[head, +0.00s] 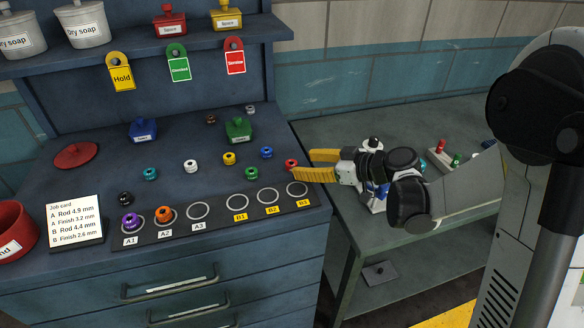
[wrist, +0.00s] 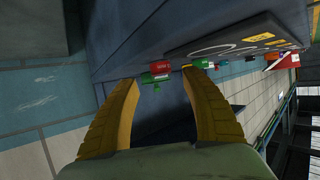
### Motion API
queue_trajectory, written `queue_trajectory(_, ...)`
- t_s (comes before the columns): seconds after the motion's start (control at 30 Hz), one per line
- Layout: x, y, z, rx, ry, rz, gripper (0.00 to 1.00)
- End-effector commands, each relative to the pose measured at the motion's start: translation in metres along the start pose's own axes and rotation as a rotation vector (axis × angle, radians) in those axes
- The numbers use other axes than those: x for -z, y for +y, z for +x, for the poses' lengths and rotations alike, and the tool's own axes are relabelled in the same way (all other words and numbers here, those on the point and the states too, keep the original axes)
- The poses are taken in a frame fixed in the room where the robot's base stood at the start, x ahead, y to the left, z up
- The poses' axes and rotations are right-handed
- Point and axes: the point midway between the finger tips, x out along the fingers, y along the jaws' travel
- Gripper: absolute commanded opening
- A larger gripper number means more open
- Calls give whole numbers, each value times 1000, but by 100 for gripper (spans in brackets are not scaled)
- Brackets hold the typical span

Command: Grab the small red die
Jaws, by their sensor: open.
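The small red die (head: 291,164) sits on the blue bench top near its right edge, behind the marker strip. It also shows in the wrist view (wrist: 161,67), close to the line between the fingertips. My gripper (head: 303,164) comes in from the right with its yellow fingers spread and nothing between them. In the head view the fingertips are just right of the die; I cannot tell whether they touch it. In the wrist view the open fingers of my gripper (wrist: 158,75) reach up on both sides.
A green die (head: 251,173) and a blue die (head: 266,152) lie near the red one. A green lidded box (head: 238,128) stands behind. The ringed strip (head: 220,218) runs along the front. A side table (head: 345,135) with small items is at right.

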Motion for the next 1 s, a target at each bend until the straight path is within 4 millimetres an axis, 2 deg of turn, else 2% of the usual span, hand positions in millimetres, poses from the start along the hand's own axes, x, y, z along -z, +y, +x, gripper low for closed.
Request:
queue_trajectory(0.3, -1, -2, 45, 2, 0, -1, 55)
queue_trajectory(0.57, 1, -2, 49, 0, 0, 0, 54)
queue_trajectory(0.73, 1, -2, 49, 0, 0, 0, 2)
queue_trajectory(1.0, 1, -2, 49, 0, 0, 0, 0)
